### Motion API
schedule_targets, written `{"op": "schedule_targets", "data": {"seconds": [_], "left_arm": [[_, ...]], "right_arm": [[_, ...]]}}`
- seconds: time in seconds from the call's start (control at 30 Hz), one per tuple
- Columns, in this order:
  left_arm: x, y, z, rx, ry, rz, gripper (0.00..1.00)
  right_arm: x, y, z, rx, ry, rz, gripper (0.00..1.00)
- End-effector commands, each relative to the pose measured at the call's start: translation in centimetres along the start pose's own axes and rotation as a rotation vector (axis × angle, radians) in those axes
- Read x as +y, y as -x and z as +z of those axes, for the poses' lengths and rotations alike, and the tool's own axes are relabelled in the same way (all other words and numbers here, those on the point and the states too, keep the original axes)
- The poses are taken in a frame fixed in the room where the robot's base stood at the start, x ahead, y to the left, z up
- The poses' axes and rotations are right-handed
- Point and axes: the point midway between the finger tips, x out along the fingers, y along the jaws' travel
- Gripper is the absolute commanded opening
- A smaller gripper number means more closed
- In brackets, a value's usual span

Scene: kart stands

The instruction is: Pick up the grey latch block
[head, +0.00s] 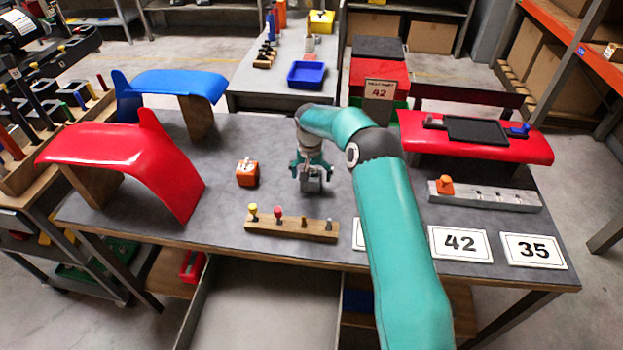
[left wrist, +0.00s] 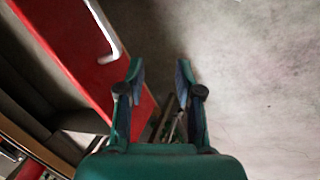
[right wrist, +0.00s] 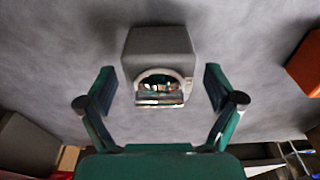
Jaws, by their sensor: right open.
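The grey latch block (right wrist: 158,45) lies on the grey table, with a shiny metal latch on its near face in the right wrist view. In the head view the block (head: 311,185) shows just below my right gripper (head: 312,170). In the right wrist view my right gripper (right wrist: 158,90) is open, one finger to each side of the block, apart from it. My left gripper (left wrist: 158,75) is open and empty in the left wrist view, over bare floor and a red panel. It is not seen in the head view.
An orange block (head: 247,172) stands left of the grey block. A wooden peg strip (head: 292,226) lies in front. Red (head: 130,150) and blue (head: 178,84) fenders stand at left. Number cards (head: 460,244) and a metal rail (head: 490,197) are at right.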

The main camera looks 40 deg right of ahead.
Motion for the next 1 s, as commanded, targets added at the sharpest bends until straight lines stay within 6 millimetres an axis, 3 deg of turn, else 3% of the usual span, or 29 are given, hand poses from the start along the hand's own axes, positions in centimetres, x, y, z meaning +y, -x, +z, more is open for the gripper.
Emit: {"op": "schedule_targets", "data": {"seconds": [0.17,0.6,1.0], "left_arm": [[-0.02,-0.04,0.01,0.000,0.000,0.000,0.35],[-0.01,-0.03,0.01,0.000,0.000,0.000,0.35],[-0.06,-0.16,0.01,0.000,0.000,0.000,0.35]], "right_arm": [[0.00,-0.02,-0.03,0.001,0.000,0.000,0.92],[0.01,0.01,-0.03,0.000,-0.001,0.000,0.20],[0.03,0.54,-0.16,0.003,-0.001,-0.001,0.20]]}}
